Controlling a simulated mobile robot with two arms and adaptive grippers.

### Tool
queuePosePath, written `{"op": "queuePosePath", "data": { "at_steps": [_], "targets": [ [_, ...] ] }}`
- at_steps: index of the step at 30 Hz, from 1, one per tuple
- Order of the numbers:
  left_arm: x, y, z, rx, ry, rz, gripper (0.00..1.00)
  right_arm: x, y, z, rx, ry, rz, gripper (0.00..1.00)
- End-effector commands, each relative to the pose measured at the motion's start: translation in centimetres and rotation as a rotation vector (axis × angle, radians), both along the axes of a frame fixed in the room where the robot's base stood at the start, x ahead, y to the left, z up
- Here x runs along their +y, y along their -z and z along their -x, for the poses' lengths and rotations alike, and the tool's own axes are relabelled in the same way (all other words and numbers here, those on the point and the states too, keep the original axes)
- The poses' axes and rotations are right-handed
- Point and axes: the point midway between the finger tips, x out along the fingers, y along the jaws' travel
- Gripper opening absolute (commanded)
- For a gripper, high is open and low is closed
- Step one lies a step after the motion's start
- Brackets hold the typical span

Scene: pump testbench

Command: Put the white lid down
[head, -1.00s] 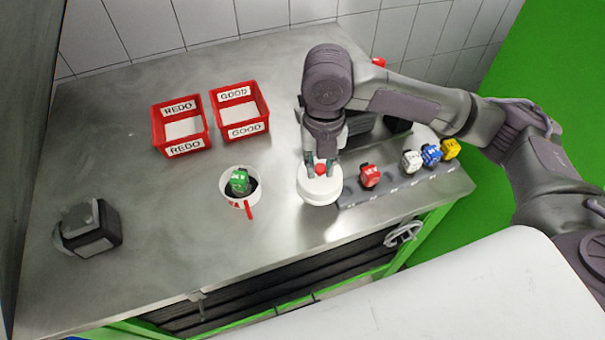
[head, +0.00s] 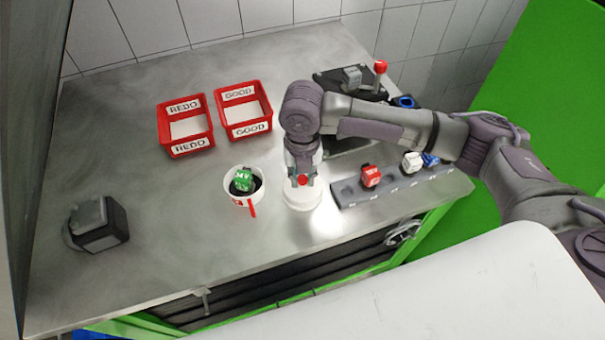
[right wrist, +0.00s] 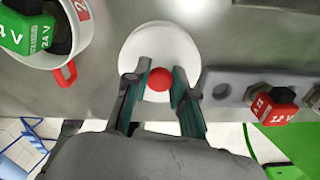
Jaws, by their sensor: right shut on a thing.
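The white lid (head: 302,197) is round with a red knob (right wrist: 160,79). My right gripper (head: 303,179) is shut on the knob from above. The lid is level, on or just above the metal table; I cannot tell if it touches. The lid also shows in the right wrist view (right wrist: 148,48), with the right gripper's fingers (right wrist: 159,88) on both sides of the knob. The white pot (head: 231,197) with a red handle stands open just left of the lid, with a green block (head: 242,180) inside. My left gripper is not in view.
A grey holder strip (head: 347,193) with red, white and blue blocks lies close right of the lid. Red REDO (head: 186,147) and GOOD (head: 245,130) bins stand behind. A black device (head: 103,225) is at far left. The table's front edge is near; the left middle is clear.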

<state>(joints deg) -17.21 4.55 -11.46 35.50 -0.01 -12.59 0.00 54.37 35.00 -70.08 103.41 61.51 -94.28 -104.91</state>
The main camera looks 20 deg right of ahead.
Motion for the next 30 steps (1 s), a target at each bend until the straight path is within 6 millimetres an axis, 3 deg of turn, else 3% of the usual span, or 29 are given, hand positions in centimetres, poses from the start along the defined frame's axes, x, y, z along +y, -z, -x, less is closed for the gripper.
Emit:
{"op": "queuePosePath", "data": {
  "at_steps": [1, 2, 6, 14, 19, 30],
  "targets": [
    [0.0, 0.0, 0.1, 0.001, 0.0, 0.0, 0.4, 0.0, 0.2, 0.0, 0.001, 0.0, 0.001, 0.02],
    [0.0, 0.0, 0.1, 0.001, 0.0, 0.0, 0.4, 0.0, 0.2, 0.0, 0.001, 0.0, 0.001, 0.29],
    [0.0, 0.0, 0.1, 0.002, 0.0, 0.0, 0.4, 0.0, 0.2, 0.0, 0.001, 0.0, 0.001, 0.5],
    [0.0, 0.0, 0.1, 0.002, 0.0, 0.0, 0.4, 0.0, 0.1, 0.0, 0.001, 0.0, 0.0, 0.5],
    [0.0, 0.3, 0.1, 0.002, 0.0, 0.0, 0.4, 0.0, -1.1, 0.0, -0.001, 0.0, -0.001, 0.5],
    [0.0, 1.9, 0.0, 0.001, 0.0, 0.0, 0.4, 0.1, -8.7, -0.1, -0.003, 0.0, -0.001, 0.5]
  ]
}}
